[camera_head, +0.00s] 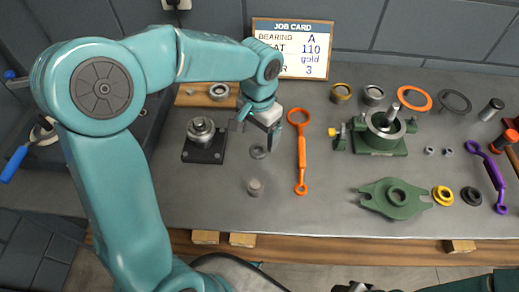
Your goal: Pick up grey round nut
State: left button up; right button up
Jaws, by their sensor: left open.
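A flat dark grey ring, which looks like the grey round nut (258,152), lies on the grey bench top left of the orange wrench. My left gripper (257,130) points down just above and behind it, with its two fingers apart and nothing seen between them. I cannot tell the exact height of the fingertips over the ring. Dark parts at the bottom edge may belong to my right gripper (356,287); they are cut off, and the jaws cannot be made out.
A green casing half (394,199) lies at right. The job card (292,48) stands behind.

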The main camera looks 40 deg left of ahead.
aim_at(258, 146)
pick_arm(q)
notch_tip(258, 146, down, 6)
jog(key=shift+a+r, duration=0.1)
jog(key=shift+r, duration=0.1)
jog(key=shift+s+r, duration=0.15)
jog(key=shift+s, duration=0.05)
jog(key=shift+w, duration=0.15)
jog(key=c, duration=1.2)
